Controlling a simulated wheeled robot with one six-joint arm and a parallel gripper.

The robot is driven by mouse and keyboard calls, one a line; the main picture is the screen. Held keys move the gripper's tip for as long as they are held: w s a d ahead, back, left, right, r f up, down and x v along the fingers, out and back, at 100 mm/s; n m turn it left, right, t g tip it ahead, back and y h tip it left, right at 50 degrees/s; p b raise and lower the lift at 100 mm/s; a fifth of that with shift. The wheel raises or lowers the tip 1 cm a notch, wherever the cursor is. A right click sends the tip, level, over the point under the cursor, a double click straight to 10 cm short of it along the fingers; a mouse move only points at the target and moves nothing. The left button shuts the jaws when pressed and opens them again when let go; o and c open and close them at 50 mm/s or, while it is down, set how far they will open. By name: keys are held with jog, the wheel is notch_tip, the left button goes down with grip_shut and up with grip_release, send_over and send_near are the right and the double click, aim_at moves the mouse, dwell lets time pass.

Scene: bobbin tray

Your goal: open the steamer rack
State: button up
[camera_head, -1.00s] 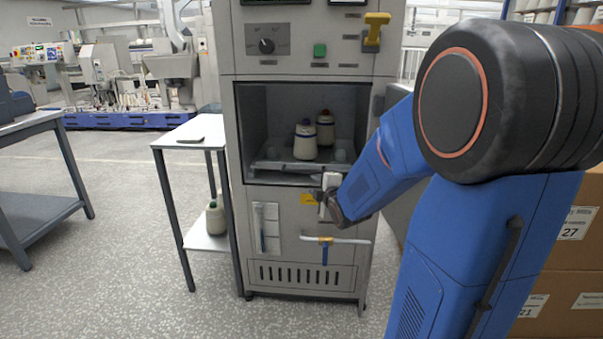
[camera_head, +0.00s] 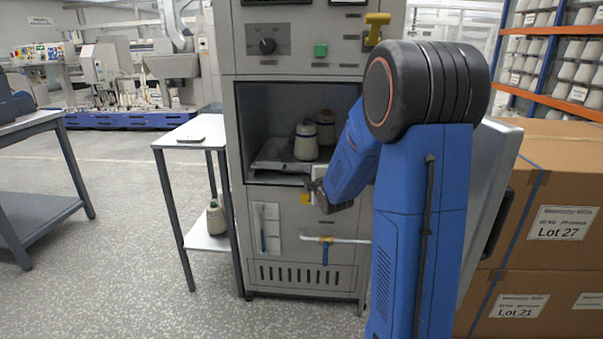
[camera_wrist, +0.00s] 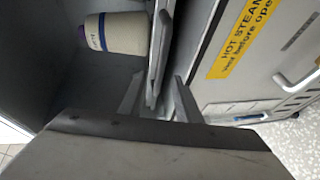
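The steamer (camera_head: 232,130) is a tall grey cabinet with an open, dark chamber. Its rack (camera_head: 270,165) is a grey metal tray low in the chamber, and two cream bobbins (camera_head: 305,143) with dark tops stand on it. My gripper (camera_head: 314,188) is at the front of the chamber, by the rack's front edge. In the wrist view my gripper's fingers (camera_wrist: 158,78) are apart, one on each side of a thin grey front edge of the rack (camera_wrist: 160,35); contact is unclear. My arm hides the chamber's right side.
The open steamer door (camera_head: 490,170) stands at the right, partly behind my arm. A white side table (camera_head: 190,133) is left of the steamer. Cartons (camera_head: 560,180) stack at the right. The floor at front left is clear.

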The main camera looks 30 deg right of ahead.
aim_at(302, 172)
jog(key=shift+x, duration=3.45)
grip_shut()
